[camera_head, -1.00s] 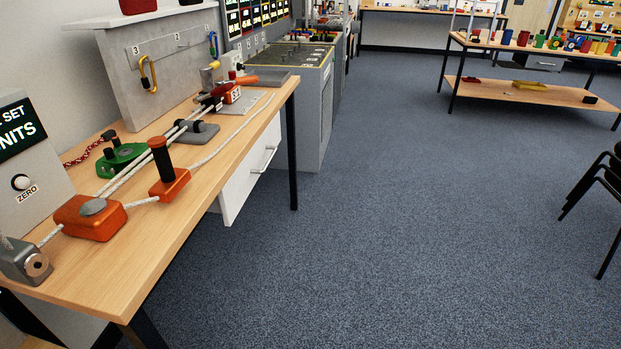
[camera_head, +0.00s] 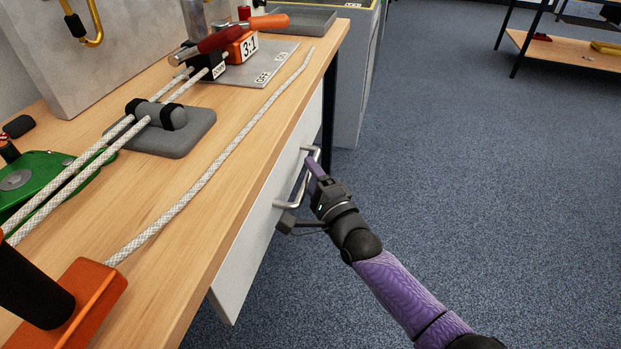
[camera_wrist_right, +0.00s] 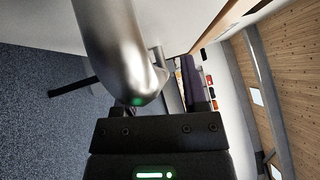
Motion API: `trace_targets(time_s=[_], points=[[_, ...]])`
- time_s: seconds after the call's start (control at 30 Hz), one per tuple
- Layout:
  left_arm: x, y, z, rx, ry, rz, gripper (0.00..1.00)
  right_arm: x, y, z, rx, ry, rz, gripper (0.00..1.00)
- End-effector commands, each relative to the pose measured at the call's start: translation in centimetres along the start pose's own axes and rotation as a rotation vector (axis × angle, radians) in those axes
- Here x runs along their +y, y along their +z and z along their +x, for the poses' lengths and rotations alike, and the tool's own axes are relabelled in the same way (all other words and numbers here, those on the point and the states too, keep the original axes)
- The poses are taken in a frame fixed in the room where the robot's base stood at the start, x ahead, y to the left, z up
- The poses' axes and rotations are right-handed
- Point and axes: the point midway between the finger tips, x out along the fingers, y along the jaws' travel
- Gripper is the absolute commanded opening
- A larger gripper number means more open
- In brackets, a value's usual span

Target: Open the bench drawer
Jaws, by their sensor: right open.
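The bench drawer has a white front (camera_head: 245,250) under the right edge of the wooden bench top. I see no drawer interior, and its front sits close under the edge. A silver bar handle (camera_head: 291,203) stands out from it. My right gripper (camera_head: 300,191) is at this handle, with its fingers apart and the bar seemingly between them. I cannot tell whether they touch it. In the right wrist view the handle (camera_wrist_right: 108,45) looms large and close, with a purple finger (camera_wrist_right: 194,85) to its right. My left gripper is not in view.
The bench top (camera_head: 235,150) carries a rope rig: white ropes, a grey clamp block (camera_head: 165,125), an orange block (camera_head: 85,300) and a red-handled lever (camera_head: 215,42). A grey cabinet (camera_head: 357,85) stands beyond. The blue carpet (camera_head: 450,190) to the right is clear.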

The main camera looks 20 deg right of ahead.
Motion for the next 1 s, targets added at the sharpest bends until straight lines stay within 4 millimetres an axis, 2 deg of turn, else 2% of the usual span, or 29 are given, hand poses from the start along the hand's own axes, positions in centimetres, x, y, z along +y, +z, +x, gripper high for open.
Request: trace_targets(time_s=[0.3,0.37,0.57,0.6,1.0], points=[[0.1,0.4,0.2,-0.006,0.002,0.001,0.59,-0.1,0.0,0.6,0.000,0.001,-0.001,0.55],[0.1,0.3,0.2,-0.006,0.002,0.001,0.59,-0.1,0.0,0.6,0.000,0.001,-0.001,0.45],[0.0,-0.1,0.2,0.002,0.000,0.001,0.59,0.0,0.0,0.5,0.000,0.001,-0.001,0.02],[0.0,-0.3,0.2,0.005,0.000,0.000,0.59,0.0,0.0,0.5,0.000,0.001,-0.002,0.00],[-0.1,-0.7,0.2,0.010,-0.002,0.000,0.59,0.0,0.0,0.5,0.000,0.002,-0.002,0.00]])
